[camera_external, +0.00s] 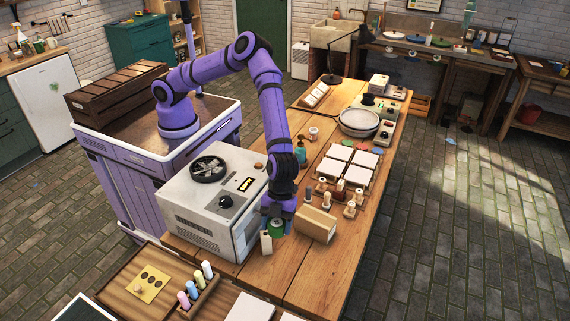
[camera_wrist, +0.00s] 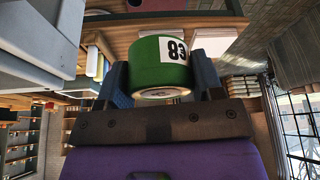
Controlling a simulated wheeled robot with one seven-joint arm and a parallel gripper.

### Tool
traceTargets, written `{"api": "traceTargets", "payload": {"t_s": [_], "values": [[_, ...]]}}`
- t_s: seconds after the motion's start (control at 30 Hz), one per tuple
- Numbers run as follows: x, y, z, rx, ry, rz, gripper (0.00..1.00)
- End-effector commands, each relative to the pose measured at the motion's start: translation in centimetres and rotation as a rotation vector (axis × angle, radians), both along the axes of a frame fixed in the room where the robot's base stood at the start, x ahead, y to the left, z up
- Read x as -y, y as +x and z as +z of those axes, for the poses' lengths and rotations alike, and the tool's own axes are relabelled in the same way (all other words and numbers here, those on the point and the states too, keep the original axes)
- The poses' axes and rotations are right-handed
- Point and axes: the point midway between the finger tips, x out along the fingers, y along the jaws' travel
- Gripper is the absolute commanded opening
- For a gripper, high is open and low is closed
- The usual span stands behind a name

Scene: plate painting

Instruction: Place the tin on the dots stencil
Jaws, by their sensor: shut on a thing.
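A green tin (camera_external: 277,229) is held in my gripper (camera_external: 276,218) above the front part of the wooden table, just right of the grey-white oven box. In the wrist view the same tin (camera_wrist: 150,68), with a white label reading 83, sits between the two fingers of my gripper (camera_wrist: 160,84). The fingers are shut on it. The dots stencil (camera_external: 149,284) is a yellow card with several dark round dots. It lies in a wooden tray at the lower left, apart from the tin.
The grey-white oven box (camera_external: 212,205) stands between the tin and the stencil tray (camera_external: 128,296). Several pastel bottles (camera_external: 196,288) stand in a rack right of the stencil. A wooden block (camera_external: 316,224) and white tiles (camera_external: 345,172) are right of the gripper.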

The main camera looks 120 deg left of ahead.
Motion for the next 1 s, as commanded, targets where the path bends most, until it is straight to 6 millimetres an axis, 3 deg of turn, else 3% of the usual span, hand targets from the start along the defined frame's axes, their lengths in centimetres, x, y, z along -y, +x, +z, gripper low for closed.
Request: {"api": "traceTargets", "payload": {"t_s": [0.03, 0.1, 0.4, 0.7, 0.9, 1.0], "values": [[2.4, -1.5, -0.1, 0.000, 0.002, -0.042, 0.34], [4.9, -3.5, -0.4, -0.001, 0.001, -0.093, 0.34], [14.2, -13.3, -1.9, -0.001, 0.002, -0.308, 0.34], [20.1, -22.8, -3.1, -0.001, 0.001, -0.490, 0.34], [22.7, -28.5, -3.8, 0.000, 0.001, -0.595, 0.34], [23.5, -30.4, -4.0, 0.001, 0.000, -0.630, 0.34]]}}
